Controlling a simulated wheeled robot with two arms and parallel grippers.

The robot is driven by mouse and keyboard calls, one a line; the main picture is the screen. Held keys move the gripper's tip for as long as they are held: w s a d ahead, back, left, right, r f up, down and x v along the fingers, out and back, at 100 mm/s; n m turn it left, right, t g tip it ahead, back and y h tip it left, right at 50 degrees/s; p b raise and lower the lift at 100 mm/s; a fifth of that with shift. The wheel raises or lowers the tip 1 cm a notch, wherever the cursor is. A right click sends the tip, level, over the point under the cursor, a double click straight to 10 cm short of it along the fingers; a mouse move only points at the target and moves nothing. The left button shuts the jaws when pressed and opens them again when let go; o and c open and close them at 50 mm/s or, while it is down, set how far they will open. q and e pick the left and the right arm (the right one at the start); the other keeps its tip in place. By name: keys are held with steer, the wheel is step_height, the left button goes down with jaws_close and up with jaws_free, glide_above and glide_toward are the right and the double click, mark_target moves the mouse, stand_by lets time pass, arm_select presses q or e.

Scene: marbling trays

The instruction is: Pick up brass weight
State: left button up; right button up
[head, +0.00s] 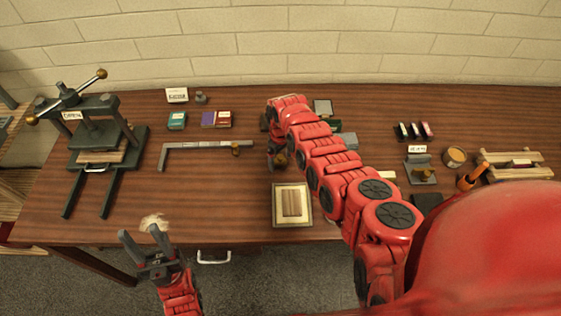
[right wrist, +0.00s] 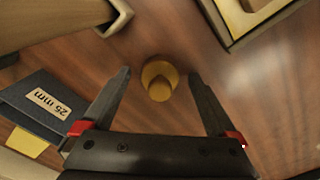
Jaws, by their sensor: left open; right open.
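The brass weight (right wrist: 159,80) is a small round gold-coloured piece with a knob, standing on the wooden table. In the right wrist view it sits between the two dark fingertips of my right gripper (right wrist: 160,75), with a gap on each side. In the head view the weight (head: 281,161) is partly hidden by my right gripper (head: 277,158), which points down at it. My right gripper is open and holds nothing. My left gripper (head: 138,234) is open and empty in front of the table's front edge, far from the weight.
A framed tray (head: 305,222) lies just in front of the weight. An L-shaped square (head: 205,146) lies to its left. A press (head: 100,140) stands at the far left. In the wrist view a dark block labelled 25 mm (right wrist: 28,108) lies left of the gripper.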

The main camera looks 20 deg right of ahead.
jaws_close()
stand_by(0.3)
steer(key=shift+r, duration=0.15)
stand_by(0.3)
